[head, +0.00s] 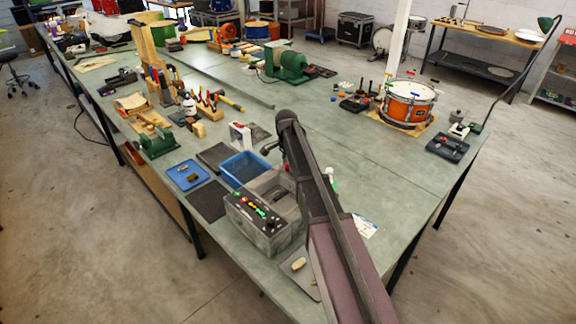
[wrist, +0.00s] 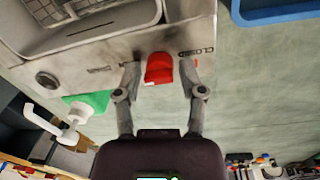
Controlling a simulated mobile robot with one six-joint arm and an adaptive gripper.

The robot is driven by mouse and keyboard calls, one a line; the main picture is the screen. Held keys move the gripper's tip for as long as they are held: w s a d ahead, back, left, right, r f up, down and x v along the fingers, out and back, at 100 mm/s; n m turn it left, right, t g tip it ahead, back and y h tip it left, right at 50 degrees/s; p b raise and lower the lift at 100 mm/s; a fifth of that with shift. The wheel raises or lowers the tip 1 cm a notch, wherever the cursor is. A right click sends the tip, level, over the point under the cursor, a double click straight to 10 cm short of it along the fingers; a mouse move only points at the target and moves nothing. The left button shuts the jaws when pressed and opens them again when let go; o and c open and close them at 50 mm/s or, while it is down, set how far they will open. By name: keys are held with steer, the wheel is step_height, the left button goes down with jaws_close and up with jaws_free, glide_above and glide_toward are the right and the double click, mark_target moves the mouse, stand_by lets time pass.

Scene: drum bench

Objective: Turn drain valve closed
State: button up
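The drain valve's red handle (wrist: 159,68) sits on the front face of a grey unit (wrist: 85,52) in the wrist view. Its face has a CLOSED label to the right of the handle, with a small red mark, and another label to the left that looks like OPEN. The handle points roughly straight down in the picture, between the two labels. My gripper (wrist: 160,76) is open, with one finger on each side of the handle. The left finger shows a small gap; contact on the right is unclear. In the head view my arm hides the valve.
The grey unit (head: 246,221) stands on the green bench (head: 340,130) in the head view, with a blue bin (head: 232,178) beside it. In the wrist view a white pipe-like part and green piece (wrist: 92,103) lie left of the gripper.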

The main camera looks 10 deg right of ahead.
jaws_close()
steer(key=shift+n, duration=0.4)
steer(key=n, duration=0.8)
steer(key=shift+s, duration=0.1)
steer(key=n, duration=0.4)
steer(key=shift+a+t, duration=0.1)
steer(key=shift+t, duration=0.2)
steer(key=n, duration=0.5)
steer(key=shift+s, duration=0.15)
steer(key=shift+n, duration=0.3)
